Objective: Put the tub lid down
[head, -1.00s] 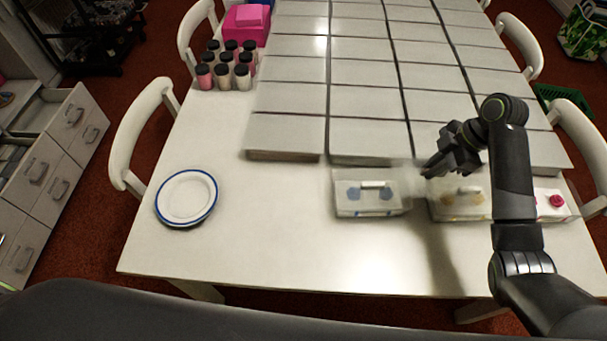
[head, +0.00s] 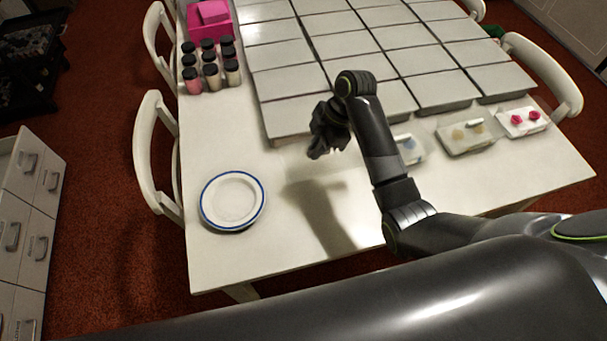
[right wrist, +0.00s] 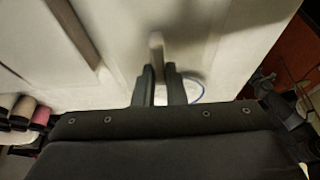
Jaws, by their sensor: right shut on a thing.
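My right gripper (head: 318,152) is above the front of the table, between the plate and the tubs. It is shut on the handle of the clear tub lid (right wrist: 155,45), which shows as a pale upright bar at the fingertips in the right wrist view. The lid's clear sheet is hard to make out against the white table. A tub with pink-red pieces (head: 523,122) stands at the right, with no lid handle visible on it. A tub with yellowish pieces (head: 466,136) has a white handle on top. A tub with blue pieces (head: 411,149) is partly hidden by my arm.
A blue-rimmed white plate (head: 232,201) lies at the table's left front. Several jars (head: 210,66) and a pink box (head: 209,20) stand at the back left. Pale flat panels (head: 350,45) cover the far table. Bare tabletop lies around the plate.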

